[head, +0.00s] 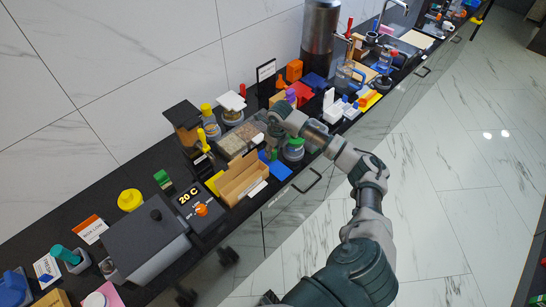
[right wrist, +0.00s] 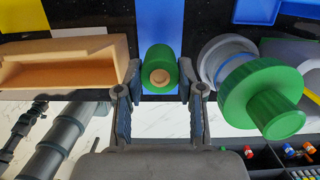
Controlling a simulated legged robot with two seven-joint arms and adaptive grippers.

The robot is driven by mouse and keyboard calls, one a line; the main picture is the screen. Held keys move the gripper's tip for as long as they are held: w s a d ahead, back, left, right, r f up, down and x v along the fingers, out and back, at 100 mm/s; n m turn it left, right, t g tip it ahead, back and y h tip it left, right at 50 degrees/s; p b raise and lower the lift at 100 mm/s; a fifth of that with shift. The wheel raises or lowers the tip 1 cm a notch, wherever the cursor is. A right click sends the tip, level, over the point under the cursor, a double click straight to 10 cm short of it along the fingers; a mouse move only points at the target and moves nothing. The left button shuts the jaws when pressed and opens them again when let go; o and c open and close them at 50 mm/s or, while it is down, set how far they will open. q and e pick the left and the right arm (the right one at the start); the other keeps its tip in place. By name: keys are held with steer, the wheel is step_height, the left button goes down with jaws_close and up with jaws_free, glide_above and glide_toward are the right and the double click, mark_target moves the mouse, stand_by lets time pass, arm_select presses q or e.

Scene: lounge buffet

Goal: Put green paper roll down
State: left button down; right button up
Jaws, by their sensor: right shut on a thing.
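In the right wrist view, the green paper roll (right wrist: 160,68) has its pale core end facing the camera. It sits between the fingertips of my right gripper (right wrist: 160,95), which is shut on it. Behind it is a blue strip (right wrist: 160,20); I cannot tell whether the roll touches it. In the head view, my right gripper (head: 274,138) points down over the counter, above a blue mat (head: 275,167). The roll cannot be made out clearly there. My left gripper does not clearly show.
A wooden box (head: 242,178) stands left of the gripper. A green-lidded jar (head: 294,149) stands close on its right and shows large in the wrist view (right wrist: 262,95). The dark counter is crowded; its front edge is near.

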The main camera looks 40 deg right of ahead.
mark_target(273, 156)
step_height(273, 156, down, 4)
steer(key=shift+f, duration=0.1)
steer(key=o, duration=0.9)
steer(key=r, duration=0.4)
steer(key=s+r, duration=0.1)
steer(key=r, duration=0.7)
steer(key=shift+s+d+b, duration=0.15)
steer(key=shift+s+b, duration=0.15)
steer(key=shift+s, duration=0.1)
